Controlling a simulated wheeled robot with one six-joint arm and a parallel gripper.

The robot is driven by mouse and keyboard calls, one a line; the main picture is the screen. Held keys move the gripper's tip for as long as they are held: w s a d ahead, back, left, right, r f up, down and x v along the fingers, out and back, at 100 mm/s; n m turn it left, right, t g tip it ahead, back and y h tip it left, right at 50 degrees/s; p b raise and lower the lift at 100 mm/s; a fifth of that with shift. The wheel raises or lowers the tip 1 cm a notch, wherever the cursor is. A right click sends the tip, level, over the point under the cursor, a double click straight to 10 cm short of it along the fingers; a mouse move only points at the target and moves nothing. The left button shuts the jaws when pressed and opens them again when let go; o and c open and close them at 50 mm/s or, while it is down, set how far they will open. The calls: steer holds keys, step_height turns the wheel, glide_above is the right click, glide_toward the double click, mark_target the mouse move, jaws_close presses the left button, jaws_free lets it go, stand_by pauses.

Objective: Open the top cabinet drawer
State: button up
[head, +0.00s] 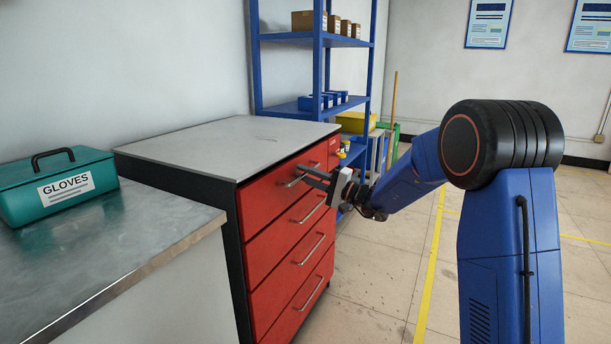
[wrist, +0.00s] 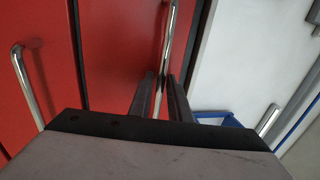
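The red cabinet (head: 285,236) has several drawers with metal bar handles. The top drawer (head: 262,196) looks flush with the front. Its handle (head: 291,183) is a horizontal bar, partly covered by my fingers. My gripper (head: 312,175) is in front of the top drawer, with its two dark fingers at the handle. In the wrist view, the shiny handle (wrist: 168,45) runs between the fingertips of my gripper (wrist: 162,92). The gap around it is narrow, and I cannot tell whether both fingers press on it. A lower drawer's handle (wrist: 27,85) shows at the left.
A metal counter (head: 150,250) with a teal gloves box (head: 60,186) stands left of the cabinet. The cabinet's grey top (head: 225,140) is bare. Blue shelving (head: 318,60) stands behind. The floor (head: 375,270) in front of the drawers is clear.

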jaws_close()
